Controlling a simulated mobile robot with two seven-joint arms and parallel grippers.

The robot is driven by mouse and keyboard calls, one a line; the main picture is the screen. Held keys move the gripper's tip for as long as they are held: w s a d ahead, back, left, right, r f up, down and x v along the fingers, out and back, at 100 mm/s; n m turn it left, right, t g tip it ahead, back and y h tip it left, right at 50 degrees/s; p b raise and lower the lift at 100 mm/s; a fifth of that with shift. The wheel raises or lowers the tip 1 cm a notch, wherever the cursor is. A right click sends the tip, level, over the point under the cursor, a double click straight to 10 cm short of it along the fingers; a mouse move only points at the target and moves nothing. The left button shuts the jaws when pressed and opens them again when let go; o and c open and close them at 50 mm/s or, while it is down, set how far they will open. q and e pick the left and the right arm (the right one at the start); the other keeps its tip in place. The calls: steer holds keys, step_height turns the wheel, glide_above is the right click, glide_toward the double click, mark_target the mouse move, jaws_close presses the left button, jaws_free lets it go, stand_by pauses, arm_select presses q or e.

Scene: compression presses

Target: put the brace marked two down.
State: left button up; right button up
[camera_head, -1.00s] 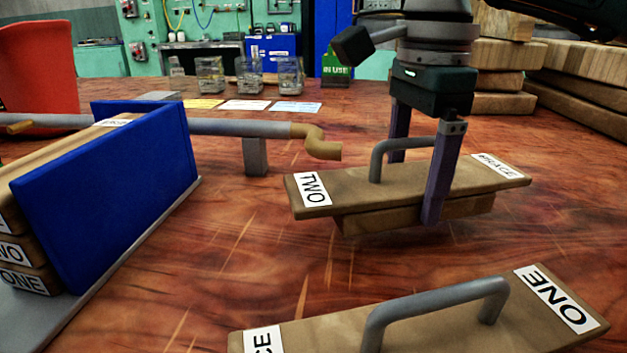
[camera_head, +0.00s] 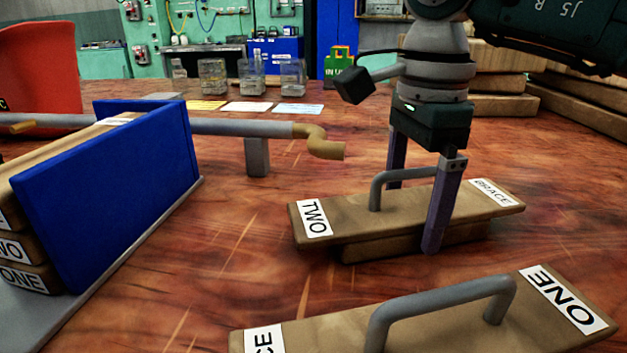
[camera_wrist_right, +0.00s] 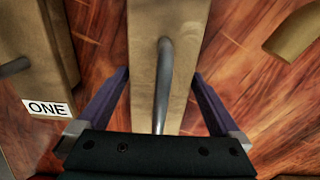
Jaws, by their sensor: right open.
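The brace marked two (camera_head: 345,218) is a wooden board with a grey handle and labels TWO and BRACE. My left gripper is not in view.
A blue press plate (camera_head: 110,190) stands at the left against stacked boards. A grey pipe with a tan crank end (camera_head: 322,142) reaches toward brace two. Timber piles (camera_head: 580,100) lie at the back right. Table between press and braces is clear.

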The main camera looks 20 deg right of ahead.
step_height(320, 180, up, 12)
steer(key=shift+r+p, duration=0.1)
steer(key=shift+p, duration=0.8)
